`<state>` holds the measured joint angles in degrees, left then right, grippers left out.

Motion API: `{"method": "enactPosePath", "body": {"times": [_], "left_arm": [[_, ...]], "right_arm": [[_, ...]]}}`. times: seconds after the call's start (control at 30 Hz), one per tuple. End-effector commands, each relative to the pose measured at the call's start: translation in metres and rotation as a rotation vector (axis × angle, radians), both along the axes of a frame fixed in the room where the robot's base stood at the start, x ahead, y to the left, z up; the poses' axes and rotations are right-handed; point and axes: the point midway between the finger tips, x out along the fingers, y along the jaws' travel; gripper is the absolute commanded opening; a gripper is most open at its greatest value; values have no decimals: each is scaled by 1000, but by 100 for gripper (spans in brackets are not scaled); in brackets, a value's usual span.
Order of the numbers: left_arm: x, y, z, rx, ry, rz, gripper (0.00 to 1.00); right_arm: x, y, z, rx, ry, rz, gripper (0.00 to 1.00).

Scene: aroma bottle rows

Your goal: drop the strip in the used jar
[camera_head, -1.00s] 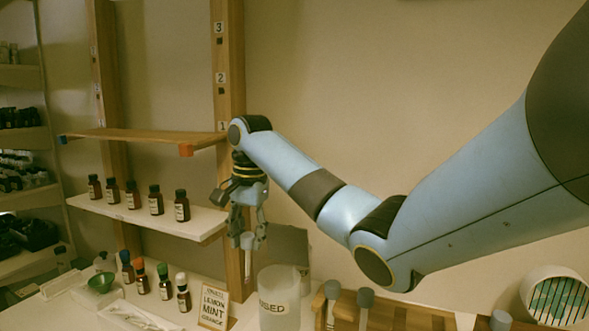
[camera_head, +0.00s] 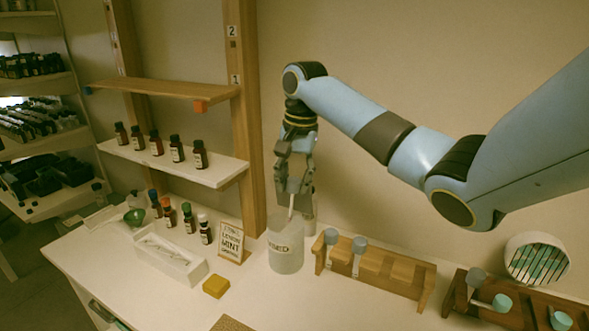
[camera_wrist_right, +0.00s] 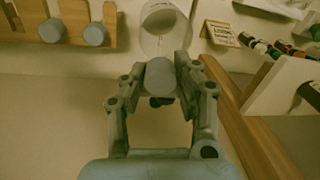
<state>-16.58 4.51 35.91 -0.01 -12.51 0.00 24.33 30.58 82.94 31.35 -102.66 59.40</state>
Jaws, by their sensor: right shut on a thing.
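The used jar (camera_head: 286,248) is a frosted, translucent pot marked "USED", upright on the white counter. My right gripper (camera_head: 294,187) is above it, pointing down. It is shut on a grey, round-ended piece from which a thin white strip (camera_head: 291,207) hangs down at the jar's mouth. I cannot tell how far the strip's tip is inside the rim. In the right wrist view the grey end (camera_wrist_right: 160,78) sits between the fingertips, and the jar (camera_wrist_right: 166,22) opens just beyond, with the pale strip against it. My left gripper is not in view.
A wooden rack (camera_head: 395,279) with grey-capped pieces stands right of the jar, and a darker rack (camera_head: 520,312) lies further right. A lemon-mint sign (camera_head: 231,243), a white tray (camera_head: 170,262), a yellow block (camera_head: 216,286) and small bottles are left. A wooden post (camera_head: 246,120) rises behind the sign.

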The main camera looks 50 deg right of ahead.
Motion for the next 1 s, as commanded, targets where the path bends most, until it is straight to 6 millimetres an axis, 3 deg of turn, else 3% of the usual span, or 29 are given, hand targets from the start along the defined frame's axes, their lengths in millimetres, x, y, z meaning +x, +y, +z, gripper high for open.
{"method": "enactPosePath", "body": {"times": [0.5, 1.0], "left_arm": [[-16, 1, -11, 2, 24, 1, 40], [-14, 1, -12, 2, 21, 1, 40]], "right_arm": [[0, 0, -55, -1, 0, 0, 9], [1, 0, -65, 0, -2, 0, 9]]}}
